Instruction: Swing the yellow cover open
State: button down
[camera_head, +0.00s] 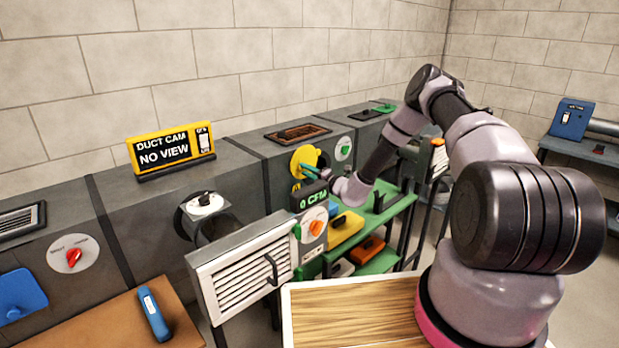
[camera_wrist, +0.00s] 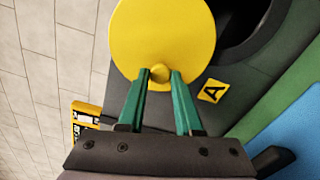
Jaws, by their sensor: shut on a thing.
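The yellow cover (camera_head: 305,157) is a round disc on the front of the grey duct, in the middle of the head view. It also fills the top of the wrist view (camera_wrist: 163,35), with a small yellow knob (camera_wrist: 160,73) at its lower edge. My gripper (camera_head: 312,172) reaches it from the right. In the wrist view its two green fingers (camera_wrist: 161,79) are shut on the knob, one on each side. A dark round opening (camera_wrist: 237,25) shows beside the cover, partly hidden by it. A yellow label marked A (camera_wrist: 213,91) is on the duct near the fingers.
A black "0 CFM" display (camera_head: 312,197) stands just below my gripper. A green shelf (camera_head: 385,218) holds coloured items below my forearm. A louvred grille door (camera_head: 243,268) juts out at left of the display. A yellow-framed "DUCT CAM" sign (camera_head: 171,150) stands on the duct.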

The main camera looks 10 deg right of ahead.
aim_at(299, 152)
notch_tip(299, 152, up, 4)
jog(key=m, duration=0.4)
jog(key=shift+s+a, duration=0.1)
jog(key=shift+s, duration=0.05)
jog(key=shift+r+m, duration=0.9)
jog(key=shift+m, duration=0.2)
jog(key=shift+w+d+r, duration=0.1)
jog(key=shift+w+d, duration=0.1)
jog(key=c, duration=0.6)
grip_release()
jog(key=v, duration=1.1)
jog(key=shift+a, duration=0.1)
